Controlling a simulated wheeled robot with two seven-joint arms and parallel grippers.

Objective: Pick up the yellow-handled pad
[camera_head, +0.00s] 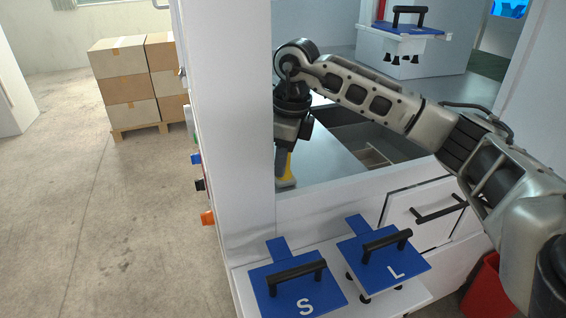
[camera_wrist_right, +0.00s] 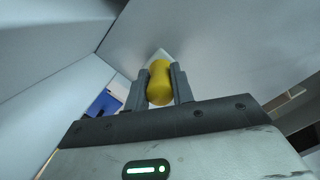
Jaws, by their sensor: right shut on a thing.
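The yellow-handled pad (camera_head: 286,181) shows in the head view inside the machine's opening, just behind the white front post. Its yellow handle (camera_wrist_right: 160,83) shows in the right wrist view between the two fingers. My right gripper (camera_wrist_right: 161,88) is shut on that handle. In the head view the right gripper (camera_head: 287,148) reaches down into the opening, partly hidden by the post. A pale, pointed part of the pad shows beyond the handle in the wrist view. I cannot tell whether the pad touches the surface under it. My left gripper is not in view.
Two blue plates with black handles, marked S (camera_head: 297,287) and L (camera_head: 384,265), rest on the white front shelf. Another blue plate (camera_head: 405,29) sits at the upper right. The white post (camera_head: 222,120) stands close to my right gripper. Stacked cartons (camera_head: 125,80) stand at the back left.

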